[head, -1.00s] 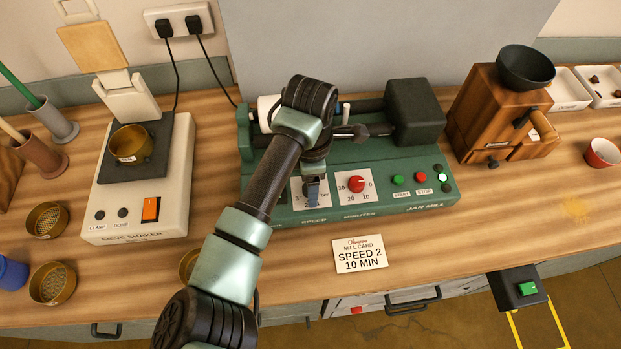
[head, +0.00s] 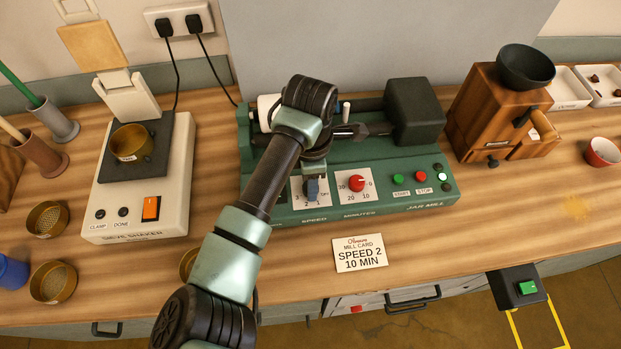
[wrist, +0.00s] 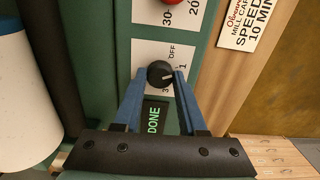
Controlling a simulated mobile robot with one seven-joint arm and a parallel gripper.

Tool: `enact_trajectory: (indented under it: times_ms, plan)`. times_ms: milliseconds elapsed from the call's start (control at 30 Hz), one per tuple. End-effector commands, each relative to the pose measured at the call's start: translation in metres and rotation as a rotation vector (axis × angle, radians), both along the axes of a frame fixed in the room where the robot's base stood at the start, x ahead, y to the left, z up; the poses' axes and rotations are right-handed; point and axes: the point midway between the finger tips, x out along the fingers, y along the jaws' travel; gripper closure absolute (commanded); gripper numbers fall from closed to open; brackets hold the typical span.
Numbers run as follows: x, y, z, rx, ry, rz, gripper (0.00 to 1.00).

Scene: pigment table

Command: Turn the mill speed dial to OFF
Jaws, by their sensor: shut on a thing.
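The mill speed dial (wrist: 161,74) is a small black knob with a white pointer line, on a white plate (wrist: 150,52) marked OFF, 1 and 3. In the wrist view the pointer line faces right, towards the side with the 1. My gripper (wrist: 163,79) is shut on the dial, with one blue finger on each side. In the head view my gripper (head: 311,189) is over the speed plate (head: 297,192) on the green jar mill (head: 285,213), and it hides most of the dial.
A red minutes dial (head: 357,183) is close to the right, then green START (head: 397,179) and red STOP (head: 421,176) buttons. A display reads DONE (wrist: 153,120). A white jar (wrist: 22,100) lies on the mill. The mill card (head: 360,253) lies in front.

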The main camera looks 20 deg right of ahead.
Motion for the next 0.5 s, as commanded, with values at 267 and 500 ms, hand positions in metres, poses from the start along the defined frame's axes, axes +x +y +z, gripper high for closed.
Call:
enact_trajectory:
  times_ms: [267, 500]
  plan:
    - [0.0003, 0.0012, 0.0022, 0.002, 0.001, 0.16, 1.0]
    - [0.0004, 0.0007, 0.0028, 0.002, -0.001, 0.366, 1.0]
